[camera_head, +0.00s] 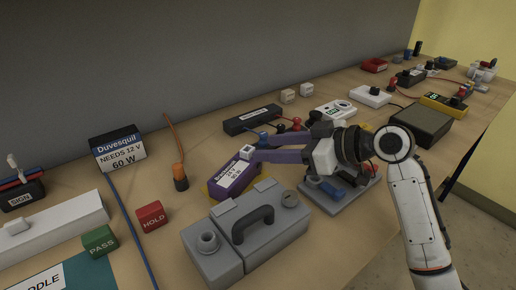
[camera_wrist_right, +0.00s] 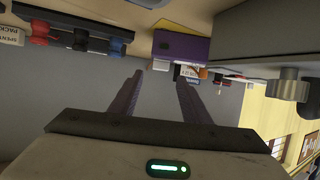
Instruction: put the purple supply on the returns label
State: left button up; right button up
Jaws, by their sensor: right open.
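The purple supply (camera_head: 234,180), a box with a white printed face, sits on a yellow patch (camera_head: 215,191) behind the grey case. It also shows in the right wrist view (camera_wrist_right: 184,47), just beyond my fingertips. My right gripper (camera_head: 254,148) reaches in from the right. Its two fingers are apart with nothing between them, close to the supply's far right end; I cannot tell whether they touch it. In the wrist view the fingers (camera_wrist_right: 160,76) stand apart and empty. I cannot make out a label that reads returns. My left gripper is not in view.
A grey case (camera_head: 245,235) with a black handle stands in front of the supply. A grey tray (camera_head: 340,195) with coloured parts lies under my right wrist. Red HOLD (camera_head: 150,216) and green PASS (camera_head: 100,241) blocks stand left. A black box (camera_head: 252,119) lies behind.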

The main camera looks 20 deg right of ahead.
jog(key=v, duration=0.6)
jog(key=shift+s+d+r, duration=0.15)
jog(key=shift+s+d, duration=0.05)
jog(key=shift+s, duration=0.1)
